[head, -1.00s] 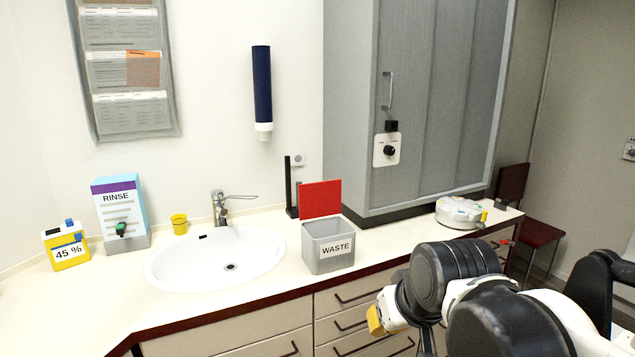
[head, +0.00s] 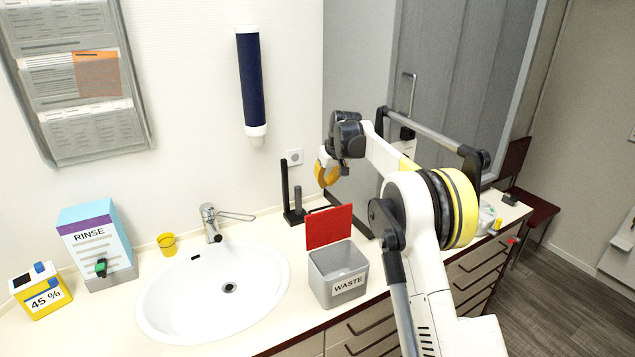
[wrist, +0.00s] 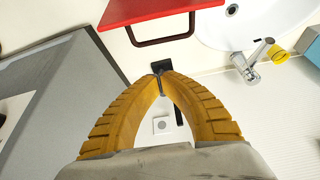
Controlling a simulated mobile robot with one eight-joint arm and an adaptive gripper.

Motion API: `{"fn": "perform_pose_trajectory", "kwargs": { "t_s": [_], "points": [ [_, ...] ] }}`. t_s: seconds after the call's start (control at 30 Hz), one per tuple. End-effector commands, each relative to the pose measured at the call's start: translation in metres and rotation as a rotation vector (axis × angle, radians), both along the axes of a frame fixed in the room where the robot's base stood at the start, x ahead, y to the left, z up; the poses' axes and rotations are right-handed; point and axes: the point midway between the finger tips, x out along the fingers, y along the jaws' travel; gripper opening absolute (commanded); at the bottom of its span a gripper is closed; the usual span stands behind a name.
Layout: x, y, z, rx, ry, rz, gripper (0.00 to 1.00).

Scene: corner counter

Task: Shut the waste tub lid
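The grey waste tub (head: 322,293) stands on the counter right of the sink, its label facing front. Its red lid (head: 329,227) stands upright at the tub's back edge, so the tub is open. My gripper (head: 324,178) hangs above and behind the lid, apart from it, near the wall. In the wrist view my yellow fingers (wrist: 161,76) meet at their tips with nothing visible between them. The red lid (wrist: 150,10) shows at the top there, with a dark red loop handle (wrist: 162,42) on its back side.
A black upright stand (head: 285,187) is behind the lid by the wall. The sink (head: 170,310) and tap (head: 210,222) are to the left. The grey cabinet (head: 355,80) rises close on the right. A blue dispenser (head: 248,85) hangs on the wall.

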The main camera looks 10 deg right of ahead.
Motion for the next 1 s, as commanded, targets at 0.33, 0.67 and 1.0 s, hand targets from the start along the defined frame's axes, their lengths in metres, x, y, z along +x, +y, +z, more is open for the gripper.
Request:
{"fn": "perform_pose_trajectory", "kwargs": {
  "t_s": [0.33, 0.67, 1.0],
  "points": [
    [0.019, 0.001, -0.031, 0.0, 0.004, 0.009, 0.0],
    [0.043, 0.008, -0.083, 0.0, 0.004, 0.008, 0.0],
    [0.036, 0.006, -0.096, 0.0, 0.004, 0.007, 0.0]
  ]
}}
